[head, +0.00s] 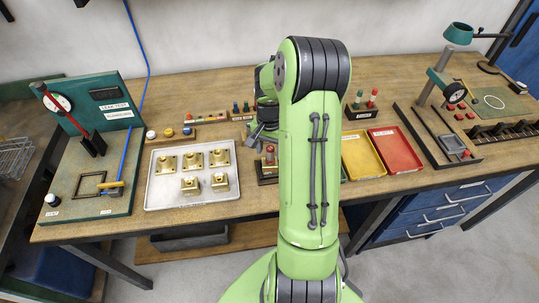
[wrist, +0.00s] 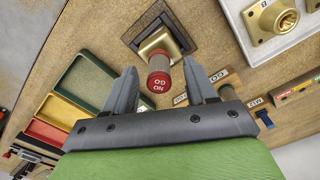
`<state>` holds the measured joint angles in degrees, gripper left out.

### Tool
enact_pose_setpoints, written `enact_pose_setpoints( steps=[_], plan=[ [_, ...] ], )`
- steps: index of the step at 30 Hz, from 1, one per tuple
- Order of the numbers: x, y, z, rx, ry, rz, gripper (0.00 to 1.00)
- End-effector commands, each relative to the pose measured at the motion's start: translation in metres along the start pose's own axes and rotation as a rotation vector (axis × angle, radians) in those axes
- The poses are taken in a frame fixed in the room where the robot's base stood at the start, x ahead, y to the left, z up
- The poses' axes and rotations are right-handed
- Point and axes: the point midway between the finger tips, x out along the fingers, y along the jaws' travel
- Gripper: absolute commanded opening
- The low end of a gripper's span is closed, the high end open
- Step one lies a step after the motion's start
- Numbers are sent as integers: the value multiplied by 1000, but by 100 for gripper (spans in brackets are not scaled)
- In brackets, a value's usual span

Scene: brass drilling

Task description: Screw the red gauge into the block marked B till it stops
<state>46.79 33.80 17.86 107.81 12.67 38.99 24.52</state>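A red-capped gauge (wrist: 158,82) stands upright at a brass block (wrist: 165,43) that sits in a dark square fixture. The cap's lettering faces the wrist camera. How deep the gauge sits in the block cannot be told. My gripper (wrist: 162,85) is open, with one finger on each side of the gauge and gaps between. In the head view the gauge (head: 270,149) shows just left of my green arm, which hides part of the fixture. A brass block with a B tag (wrist: 276,17) lies in the white tray. The mark on the fixture's block is not visible.
The white tray (head: 153,203) holds several brass blocks left of the fixture. Yellow (head: 354,146) and red (head: 391,147) trays lie to the right. A rack with red and green pieces (head: 361,106) stands behind. A leak-test stand (head: 104,103) is at far left.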

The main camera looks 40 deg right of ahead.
Motion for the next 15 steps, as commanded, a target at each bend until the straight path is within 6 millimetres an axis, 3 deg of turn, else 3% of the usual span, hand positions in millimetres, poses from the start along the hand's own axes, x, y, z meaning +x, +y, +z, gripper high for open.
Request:
enact_pose_setpoints(
  steps=[1, 9, 12, 15],
  plan=[
    [0, 0, 0, 0, 0, 0, 48],
    [0, 0, 0, 0, 0, 0, 9],
    [0, 0, 0, 27, 1, 0, 6],
    [1, 0, 0, 195, 1, 0, 6]
  ],
)
